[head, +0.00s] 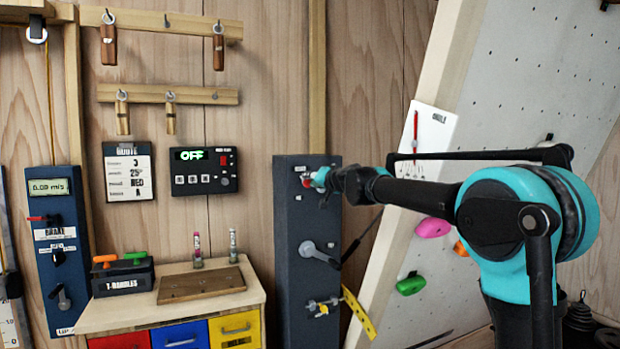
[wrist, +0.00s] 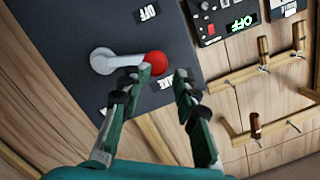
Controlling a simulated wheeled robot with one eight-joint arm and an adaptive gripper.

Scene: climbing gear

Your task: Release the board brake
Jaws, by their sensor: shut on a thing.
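The brake lever (wrist: 105,61) is a pale grey arm with a red ball knob (wrist: 156,61) on a dark upright panel (head: 288,220). In the wrist view it points across the picture to the right. An OFF label (wrist: 147,12) is above it, and a partly hidden label ending in "KE" (wrist: 163,84) is below the knob. My gripper (wrist: 163,74) has its green fingertips on either side of the knob and is shut on it. In the head view my gripper (head: 318,179) is at the panel's upper part and hides most of the lever.
Lower on the same panel are a grey crank handle (head: 318,252) and a small metal fitting (head: 322,307). A black box with a green OFF display (head: 204,169) hangs to the left. A workbench (head: 200,285) stands below it. The climbing board (head: 540,90) leans at the right.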

